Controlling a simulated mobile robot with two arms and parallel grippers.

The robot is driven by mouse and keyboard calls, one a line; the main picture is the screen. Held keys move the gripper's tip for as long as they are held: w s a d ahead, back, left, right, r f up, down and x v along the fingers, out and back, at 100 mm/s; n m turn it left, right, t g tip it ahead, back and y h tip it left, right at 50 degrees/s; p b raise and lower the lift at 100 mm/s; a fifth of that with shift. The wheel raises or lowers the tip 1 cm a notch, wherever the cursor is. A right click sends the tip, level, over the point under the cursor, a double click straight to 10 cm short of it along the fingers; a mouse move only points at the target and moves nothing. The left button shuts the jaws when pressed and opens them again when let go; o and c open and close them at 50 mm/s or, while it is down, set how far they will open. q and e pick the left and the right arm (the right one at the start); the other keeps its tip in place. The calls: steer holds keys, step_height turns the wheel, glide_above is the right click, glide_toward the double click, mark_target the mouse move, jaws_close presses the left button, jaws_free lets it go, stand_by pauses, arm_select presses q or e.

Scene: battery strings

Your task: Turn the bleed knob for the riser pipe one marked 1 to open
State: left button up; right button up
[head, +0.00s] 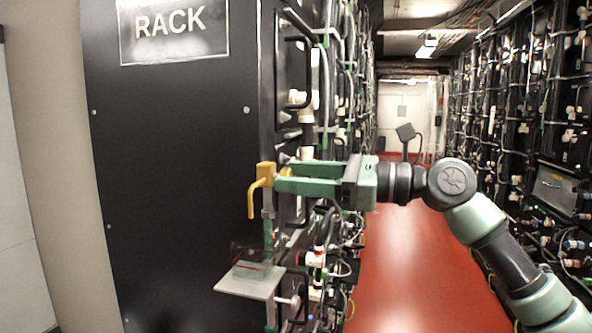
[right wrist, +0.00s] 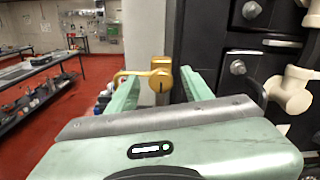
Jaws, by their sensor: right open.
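A yellow bleed knob (head: 265,172) sits on a thin upright pipe (head: 268,235) at the front edge of the black rack. Its curved lever hangs down to the left. In the right wrist view the knob (right wrist: 161,67) shows a round hub with a dark mark, and its lever sticks out to the left. My right gripper (head: 279,178) is open, its green fingers level and pointing left at the knob. In the right wrist view the fingers stand on either side of the knob; contact cannot be told. No number 1 is readable. My left gripper is not in view.
A small pale shelf (head: 240,290) with a clear vessel (head: 250,262) on it is below the knob. The rack panel (head: 175,180) is close on the left, with cables and white fittings behind. The red aisle floor (head: 400,260) is clear; more racks line the right.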

steer(key=shift+w+a, duration=0.1)
steer(key=shift+a, duration=0.05)
jaws_close()
